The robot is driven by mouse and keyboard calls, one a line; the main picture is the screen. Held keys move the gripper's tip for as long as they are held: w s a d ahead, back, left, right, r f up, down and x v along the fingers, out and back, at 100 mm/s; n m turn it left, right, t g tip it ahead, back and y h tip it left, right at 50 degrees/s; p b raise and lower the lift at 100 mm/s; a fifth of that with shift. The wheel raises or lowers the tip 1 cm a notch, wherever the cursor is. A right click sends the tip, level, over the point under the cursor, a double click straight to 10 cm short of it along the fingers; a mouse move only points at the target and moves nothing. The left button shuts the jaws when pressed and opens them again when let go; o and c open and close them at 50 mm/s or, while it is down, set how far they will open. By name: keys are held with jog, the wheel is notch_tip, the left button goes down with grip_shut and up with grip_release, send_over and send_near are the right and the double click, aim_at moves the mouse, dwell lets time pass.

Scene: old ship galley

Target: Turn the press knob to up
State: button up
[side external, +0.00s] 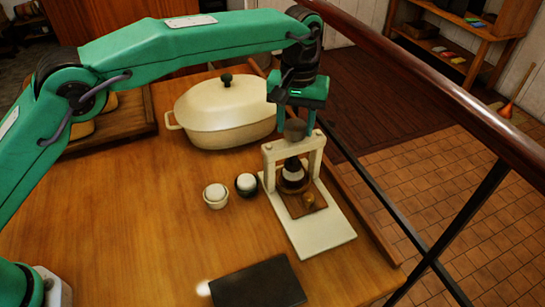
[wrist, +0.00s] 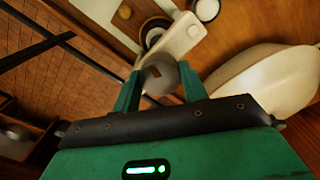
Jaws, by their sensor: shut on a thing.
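The press (side external: 328,232) is a cream frame with two posts and a crossbar on a flat base, standing near the right edge of the table. Its grey press knob (side external: 295,130) sits on top of the crossbar. My gripper (side external: 297,122) points down from above, with its fingers around the knob. In the wrist view the round grey knob (wrist: 160,78) lies between the two green fingers of my gripper (wrist: 160,88), which are shut on it. A dark notch shows on the knob's face. Under the crossbar is a dark and white plunger (side external: 293,173) above a brown plate.
A cream lidded pot (side external: 222,110) stands behind and left of the press. Two small cups (side external: 216,195) (side external: 246,185) stand left of it. A dark flat slab (side external: 258,284) lies at the front. The table's left middle is bare. A railing runs beyond the right edge.

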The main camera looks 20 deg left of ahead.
aim_at(295, 124)
jog(key=n, duration=0.4)
jog(key=shift+r+n, duration=0.1)
jog(key=shift+n, duration=0.3)
jog(key=o, duration=1)
jog(key=shift+r, duration=0.1)
jog(key=shift+r, duration=3.75)
